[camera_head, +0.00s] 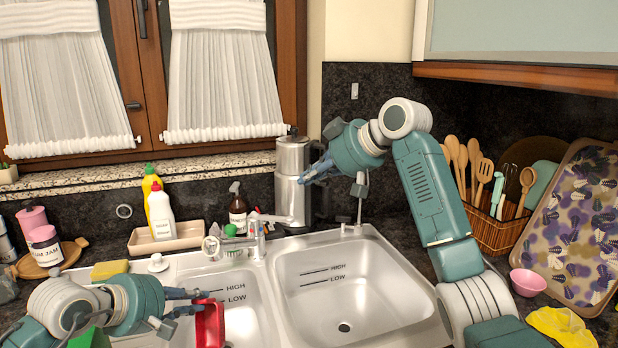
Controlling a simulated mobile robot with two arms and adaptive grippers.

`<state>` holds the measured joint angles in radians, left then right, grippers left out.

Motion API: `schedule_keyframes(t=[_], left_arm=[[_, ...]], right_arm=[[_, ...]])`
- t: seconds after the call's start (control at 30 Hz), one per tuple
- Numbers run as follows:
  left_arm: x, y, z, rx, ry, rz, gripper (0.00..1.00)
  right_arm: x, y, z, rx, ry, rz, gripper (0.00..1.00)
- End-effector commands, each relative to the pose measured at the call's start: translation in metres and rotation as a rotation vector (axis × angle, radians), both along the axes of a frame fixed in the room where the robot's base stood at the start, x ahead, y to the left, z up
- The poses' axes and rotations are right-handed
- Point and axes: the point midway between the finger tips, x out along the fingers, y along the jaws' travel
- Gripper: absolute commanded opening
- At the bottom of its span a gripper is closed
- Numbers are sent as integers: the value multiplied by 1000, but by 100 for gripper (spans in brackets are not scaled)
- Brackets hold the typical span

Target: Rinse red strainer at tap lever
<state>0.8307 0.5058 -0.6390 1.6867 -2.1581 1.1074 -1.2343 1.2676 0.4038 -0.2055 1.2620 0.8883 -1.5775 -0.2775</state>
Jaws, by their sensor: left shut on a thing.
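The red strainer (210,325) is at the bottom of the head view, over the left part of the left basin. My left gripper (186,304) is shut on it at its left side. The strainer's lower part is cut off by the picture's edge. The metal tap (258,240) stands at the back rim of the sink, behind and to the right of the strainer and apart from it. I cannot clearly make out its lever. My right gripper (309,177) is raised in front of the steel kettle, with nothing seen in it; its finger gap is unclear.
The right basin (350,290) is empty. A yellow sponge (110,269) lies at left. A pink bowl (528,282) and a utensil basket (490,232) are at right.

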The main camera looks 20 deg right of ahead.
Motion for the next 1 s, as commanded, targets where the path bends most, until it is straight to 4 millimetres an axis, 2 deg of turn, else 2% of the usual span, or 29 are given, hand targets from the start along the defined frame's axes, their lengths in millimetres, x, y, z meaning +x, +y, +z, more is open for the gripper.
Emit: schedule_keyframes(t=[0.17,0.7,1.0], left_arm=[[-4,2,5,0,-1,0,0],[-42,19,37,1,-1,0,0],[-46,20,40,0,-1,0,0]], right_arm=[[0,0,2,0,0,0,0],[0,0,9,0,0,0,0],[0,0,9,0,0,0,0]])
